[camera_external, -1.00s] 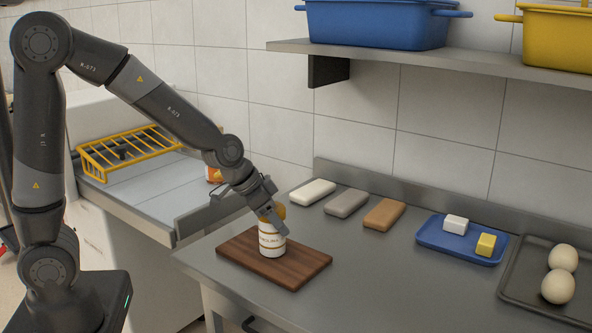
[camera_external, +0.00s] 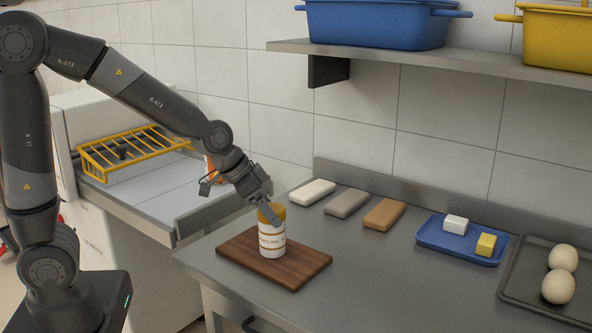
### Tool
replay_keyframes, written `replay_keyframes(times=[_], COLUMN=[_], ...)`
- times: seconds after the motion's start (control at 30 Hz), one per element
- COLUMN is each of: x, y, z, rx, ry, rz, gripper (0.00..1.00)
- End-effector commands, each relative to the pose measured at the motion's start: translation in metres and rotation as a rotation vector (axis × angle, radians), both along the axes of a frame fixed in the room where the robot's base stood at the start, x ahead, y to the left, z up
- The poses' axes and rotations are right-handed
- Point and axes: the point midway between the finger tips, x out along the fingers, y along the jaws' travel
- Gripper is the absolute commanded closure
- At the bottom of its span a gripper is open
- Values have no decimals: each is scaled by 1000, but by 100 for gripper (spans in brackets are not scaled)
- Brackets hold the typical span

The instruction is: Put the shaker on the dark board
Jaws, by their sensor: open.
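The shaker (camera_external: 271,238), a white labelled jar with an orange-yellow lid, stands upright on the dark wooden board (camera_external: 303,267) on the grey counter. My gripper (camera_external: 243,204) is open, beside and above the shaker's lid on its left. One finger reaches past the lid in the picture; I cannot tell whether it touches it.
White, grey and tan blocks (camera_external: 384,214) lie along the counter's back. A blue tray (camera_external: 463,249) holds two small blocks. A dark tray (camera_external: 515,290) with two pale round items is at the right. A yellow rack (camera_external: 133,151) and an orange container (camera_external: 212,170) stand at the left.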

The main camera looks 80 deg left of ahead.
Motion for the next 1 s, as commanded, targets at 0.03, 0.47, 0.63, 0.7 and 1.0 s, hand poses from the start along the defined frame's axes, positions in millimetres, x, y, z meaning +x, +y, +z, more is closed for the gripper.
replay_keyframes(times=[0.03,0.47,0.63,0.7,1.0], x=[-4,-38,-45,-50,-125], y=[0,-5,-8,-14,-89], z=[9,62,70,74,99], rx=[2,1,1,-2,-17], ry=[-5,-3,-2,0,31], rz=[0,1,-2,-8,-97], gripper=[19,19,19,19,19])
